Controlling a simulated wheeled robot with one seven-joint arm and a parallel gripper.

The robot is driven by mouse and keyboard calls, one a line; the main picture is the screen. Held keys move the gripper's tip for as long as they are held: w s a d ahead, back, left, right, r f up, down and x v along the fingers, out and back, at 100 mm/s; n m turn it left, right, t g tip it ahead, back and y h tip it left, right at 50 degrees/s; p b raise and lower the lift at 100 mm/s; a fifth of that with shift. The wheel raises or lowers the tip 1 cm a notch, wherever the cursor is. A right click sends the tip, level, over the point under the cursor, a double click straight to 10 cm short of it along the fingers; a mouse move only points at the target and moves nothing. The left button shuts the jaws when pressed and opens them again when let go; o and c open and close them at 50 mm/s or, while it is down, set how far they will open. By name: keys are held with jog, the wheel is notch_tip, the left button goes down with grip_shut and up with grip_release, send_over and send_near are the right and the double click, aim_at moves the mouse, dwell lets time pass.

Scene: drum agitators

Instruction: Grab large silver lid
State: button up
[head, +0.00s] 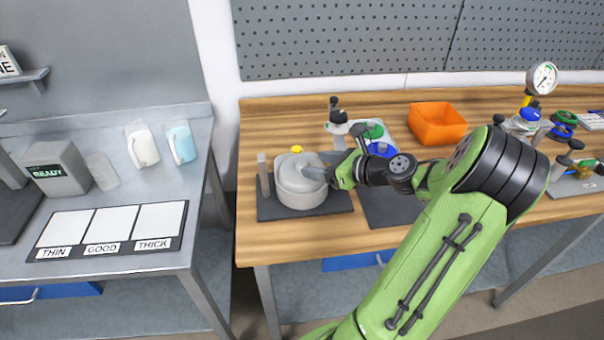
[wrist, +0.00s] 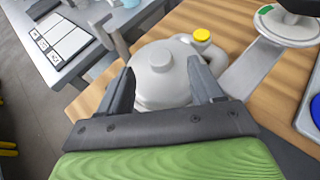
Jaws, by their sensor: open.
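The large silver lid (head: 297,172) sits on top of a round pale grey drum (head: 300,199) on a dark base plate, on the wooden bench. In the wrist view the lid (wrist: 152,84) shows a raised round knob in its middle and a yellow cap (wrist: 201,35) on a spout at its far edge. My gripper (head: 326,172) is at the right side of the lid in the head view. In the wrist view my gripper (wrist: 160,82) is open, with one finger on each side of the near part of the lid. Whether the fingers touch it is unclear.
A grey post (head: 263,175) stands just left of the drum. A metal stand with a dark knob (head: 337,115) is behind it. An orange bin (head: 437,122) and a gauge (head: 542,78) are further right. A steel table (head: 190,222) stands left across a gap.

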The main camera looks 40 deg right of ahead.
aim_at(302, 162)
jog(key=b+x, duration=0.1)
jog(key=x, duration=0.3)
jog(key=shift+s, duration=0.1)
grip_shut()
jog(key=shift+r, duration=0.1)
